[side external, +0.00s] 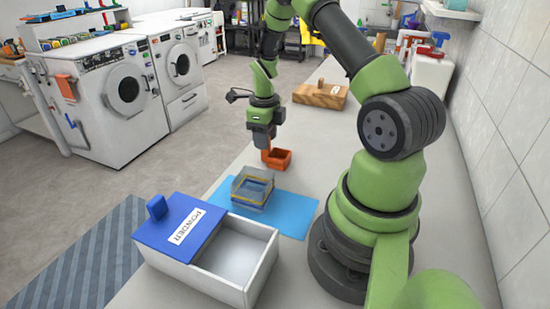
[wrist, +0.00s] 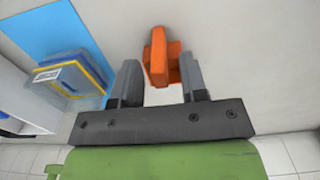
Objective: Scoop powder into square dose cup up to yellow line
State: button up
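The orange scoop (side external: 277,158) is on the counter, with my gripper (side external: 266,146) right above its left end. In the wrist view the scoop (wrist: 160,58) lies between and just beyond the fingertips of my gripper (wrist: 157,72). The fingers are apart, with a gap at the left finger; I cannot tell whether the right one touches. The clear square dose cup (side external: 252,189) has a yellow line and stands on a blue mat (side external: 294,217); it also shows in the wrist view (wrist: 72,82). The white powder box (side external: 205,279) is partly covered by its blue lid (side external: 180,222), with pale powder in the open part.
A wooden block (side external: 320,95) lies farther back on the counter. Washing machines (side external: 110,95) stand across the floor at left. The counter around the scoop is clear.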

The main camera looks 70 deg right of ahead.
grip_shut()
jog(key=shift+r, duration=0.8)
jog(key=shift+r, duration=2.7)
